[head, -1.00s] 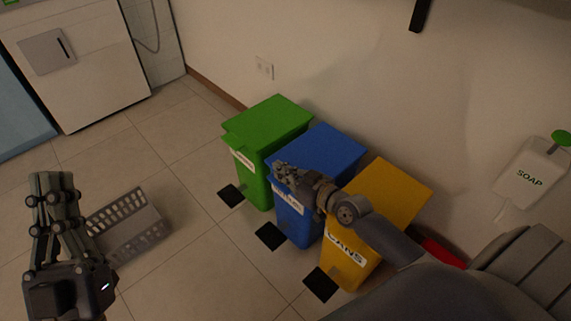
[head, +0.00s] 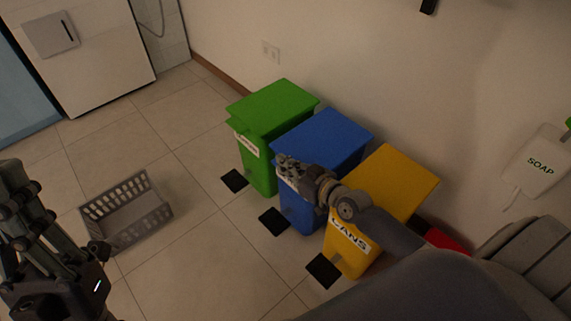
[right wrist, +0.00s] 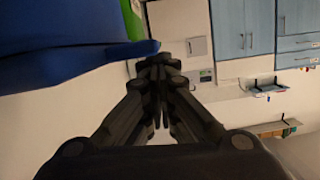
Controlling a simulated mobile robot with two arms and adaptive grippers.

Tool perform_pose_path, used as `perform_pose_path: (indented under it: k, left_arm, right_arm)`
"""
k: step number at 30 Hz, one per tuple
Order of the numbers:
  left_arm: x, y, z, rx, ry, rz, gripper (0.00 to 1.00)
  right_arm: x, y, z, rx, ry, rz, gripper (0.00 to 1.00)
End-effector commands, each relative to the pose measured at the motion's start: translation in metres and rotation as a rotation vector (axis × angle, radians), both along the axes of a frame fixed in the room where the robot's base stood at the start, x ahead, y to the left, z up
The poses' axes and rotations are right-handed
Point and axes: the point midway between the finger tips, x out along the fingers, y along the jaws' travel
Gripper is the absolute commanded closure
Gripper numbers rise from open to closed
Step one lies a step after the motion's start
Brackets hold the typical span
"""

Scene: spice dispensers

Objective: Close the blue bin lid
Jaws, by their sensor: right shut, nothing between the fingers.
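The blue bin (head: 298,207) stands between the green and yellow bins. Its blue lid (head: 325,138) lies flat across the top, level much like the lids beside it. My right gripper (head: 284,163) is shut and empty at the lid's front left edge, hiding part of the front and label. In the right wrist view, the shut fingers (right wrist: 160,68) point away, and a blue surface (right wrist: 60,60) fills the upper left beside them. Whether they touch it is unclear. My left gripper (head: 15,190) is at the left edge, partly cut off, its finger opening unclear.
The green bin (head: 262,172) stands to the left and the yellow bin (head: 350,258) to the right, under my right arm. Black pedals (head: 274,221) sit before the bins. A grey basket (head: 127,214) lies on the floor near my left gripper. Tiled floor between is clear.

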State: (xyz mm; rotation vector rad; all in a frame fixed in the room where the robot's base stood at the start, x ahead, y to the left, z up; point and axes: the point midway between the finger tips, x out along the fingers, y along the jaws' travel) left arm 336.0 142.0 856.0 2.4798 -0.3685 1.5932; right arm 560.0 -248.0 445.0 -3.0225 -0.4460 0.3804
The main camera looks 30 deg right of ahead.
Motion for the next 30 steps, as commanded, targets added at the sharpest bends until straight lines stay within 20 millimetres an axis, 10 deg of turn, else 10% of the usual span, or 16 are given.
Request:
perform_pose_path:
  k: [8, 21, 30]
  left_arm:
    - [0.000, 0.000, -0.001, -0.001, 0.001, -0.001, 1.00]
    - [0.000, 0.000, -0.001, 0.001, 0.002, 0.000, 1.00]
    - [0.000, 0.000, 0.000, 0.001, 0.002, 0.000, 1.00]
  right_arm:
    - [-0.003, 0.002, 0.000, 0.002, 0.018, 0.005, 1.00]
    - [-0.001, 0.000, 0.081, -0.001, 0.000, 0.001, 1.00]
    - [-0.001, 0.000, 0.101, -0.001, 0.000, -0.001, 1.00]
